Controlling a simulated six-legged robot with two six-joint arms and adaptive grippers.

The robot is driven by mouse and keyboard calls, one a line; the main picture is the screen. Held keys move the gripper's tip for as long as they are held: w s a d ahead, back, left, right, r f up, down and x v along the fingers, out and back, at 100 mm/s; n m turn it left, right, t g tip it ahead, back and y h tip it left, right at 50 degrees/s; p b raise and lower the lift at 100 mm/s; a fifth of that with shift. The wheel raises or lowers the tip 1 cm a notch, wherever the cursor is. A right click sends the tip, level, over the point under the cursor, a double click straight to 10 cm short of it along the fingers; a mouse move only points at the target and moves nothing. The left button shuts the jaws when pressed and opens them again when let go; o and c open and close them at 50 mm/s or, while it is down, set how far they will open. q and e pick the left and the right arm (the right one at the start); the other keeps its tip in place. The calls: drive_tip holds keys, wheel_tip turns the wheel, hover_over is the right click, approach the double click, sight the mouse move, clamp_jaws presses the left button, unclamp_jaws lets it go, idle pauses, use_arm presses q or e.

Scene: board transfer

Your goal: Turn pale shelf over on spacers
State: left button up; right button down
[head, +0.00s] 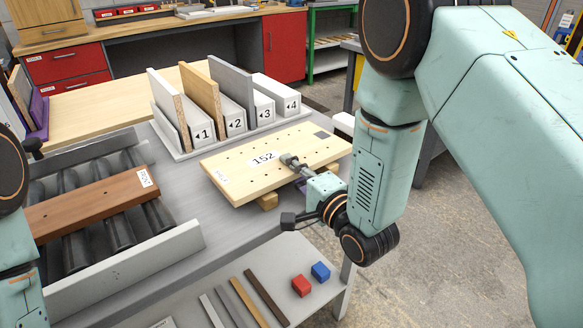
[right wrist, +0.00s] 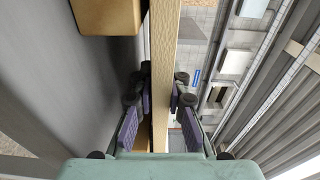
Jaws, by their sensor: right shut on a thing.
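The pale shelf (head: 250,172) lies flat in the head view, with "152" and several small holes on its upper face. It rests on wooden spacers; one spacer (head: 267,201) shows under its front edge, and a spacer also shows in the right wrist view (right wrist: 108,16). My right gripper (head: 296,166) is shut on the shelf's front right edge. In the right wrist view the edge of the shelf (right wrist: 163,75) runs between the two pads of the right gripper (right wrist: 158,125). My left arm shows at the left edge of the head view, but its gripper is out of view.
A rack (head: 183,150) with upright boards in slots numbered 1 to 4 stands behind the shelf. A brown board (head: 90,205) lies on a roller conveyor (head: 130,262) at left. Red (head: 301,286) and blue (head: 320,271) blocks and several strips lie on the lower shelf (head: 250,265).

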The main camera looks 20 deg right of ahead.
sight(300, 193)
drive_tip(key=shift+f, duration=0.1)
idle(0.3)
drive_tip(key=c, duration=1.3)
unclamp_jaws()
drive_tip(key=shift+o, duration=0.2)
drive_tip(key=shift+o, duration=0.3)
drive_tip(key=shift+s+f, duration=0.1)
drive_tip(key=shift+f, duration=0.05)
drive_tip(key=shift+s, duration=0.1)
drive_tip(key=shift+v, duration=1.5)
drive_tip(key=shift+p, duration=0.3)
